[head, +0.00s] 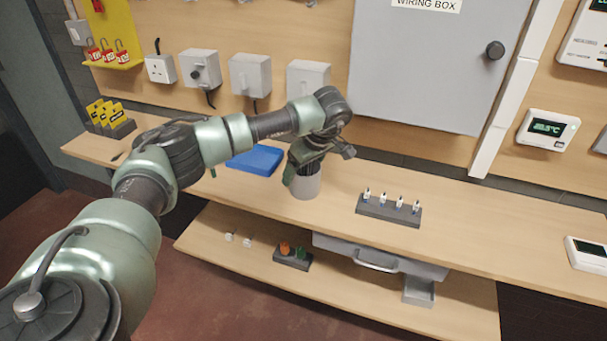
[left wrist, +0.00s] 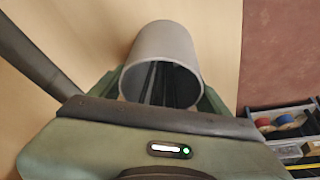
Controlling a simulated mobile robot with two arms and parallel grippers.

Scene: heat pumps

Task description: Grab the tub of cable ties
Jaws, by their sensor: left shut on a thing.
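The tub of cable ties (head: 306,188) is a light grey cylinder over the wooden bench, below the wiring box. Dark strips show inside its mouth in the left wrist view (left wrist: 163,42). My left gripper (head: 303,172) comes down on it from above, with its green fingers on either side of the tub's wall. It is shut on the tub, which looks upright. I cannot tell whether the tub's base touches the bench. My right gripper is not in view.
A blue tray (head: 256,160) lies left of the tub. A dark rack with several small white-topped pieces (head: 389,210) stands to the right. The grey wiring box (head: 430,70) hangs behind. A lower shelf (head: 225,236) holds an open drawer (head: 380,257).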

